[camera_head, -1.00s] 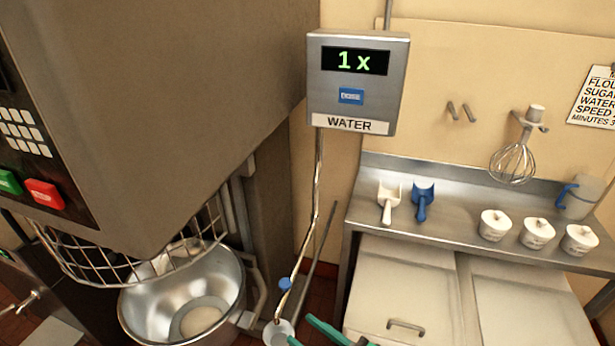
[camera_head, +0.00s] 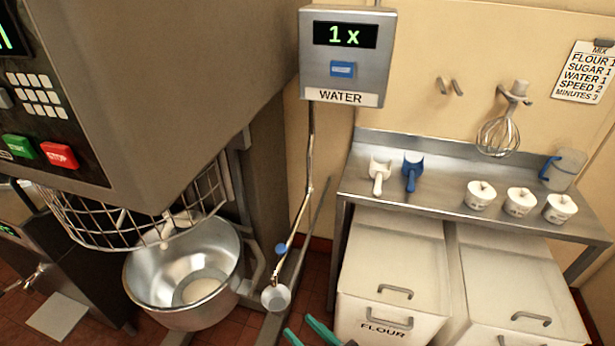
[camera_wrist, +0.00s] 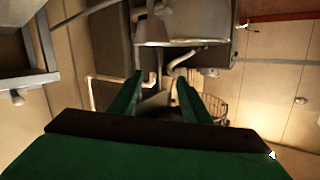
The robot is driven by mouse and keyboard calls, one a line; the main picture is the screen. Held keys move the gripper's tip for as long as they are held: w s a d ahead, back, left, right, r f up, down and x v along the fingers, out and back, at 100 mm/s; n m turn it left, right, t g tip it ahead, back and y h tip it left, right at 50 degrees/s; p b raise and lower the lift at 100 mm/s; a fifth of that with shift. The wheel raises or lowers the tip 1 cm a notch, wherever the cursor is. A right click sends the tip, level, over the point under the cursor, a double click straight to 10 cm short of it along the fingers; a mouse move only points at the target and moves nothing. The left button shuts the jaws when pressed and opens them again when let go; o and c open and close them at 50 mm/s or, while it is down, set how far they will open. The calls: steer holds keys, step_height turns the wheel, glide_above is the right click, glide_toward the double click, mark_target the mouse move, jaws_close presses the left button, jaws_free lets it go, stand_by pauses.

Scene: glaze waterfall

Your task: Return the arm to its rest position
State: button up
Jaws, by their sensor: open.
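My gripper (camera_head: 306,332) shows only as two green fingertips at the bottom edge of the head view; the rest of it and the arm are out of that picture. In the wrist view, its two green fingers (camera_wrist: 160,95) stand apart with nothing held between them. In the head view the fingertips are near a small white cup (camera_head: 276,298) under the water tap, apart from it in the picture.
The mixer's steel bowl (camera_head: 222,298) is at the left below a wire guard (camera_head: 70,222). A water dispenser (camera_head: 346,90) reads "1 x". At right, a steel shelf (camera_head: 440,200) carries scoops and several white tubs, above a flour bin (camera_head: 400,260).

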steer(key=s+d+f+m+h, duration=0.4)
steer(key=s+f+m+h, duration=0.2)
steer(key=s+f+h, duration=0.5)
steer(key=s+a+r+t, duration=0.1)
steer(key=s+r, duration=0.5)
steer(key=s, duration=0.1)
steer(key=s+a+r+t, duration=0.2)
steer(key=s+r, duration=0.4)
steer(key=s, duration=0.2)
steer(key=shift+s+a+y, duration=0.15)
steer(key=shift+a+y, duration=0.15)
steer(key=shift+y, duration=0.1)
stand_by(0.5)
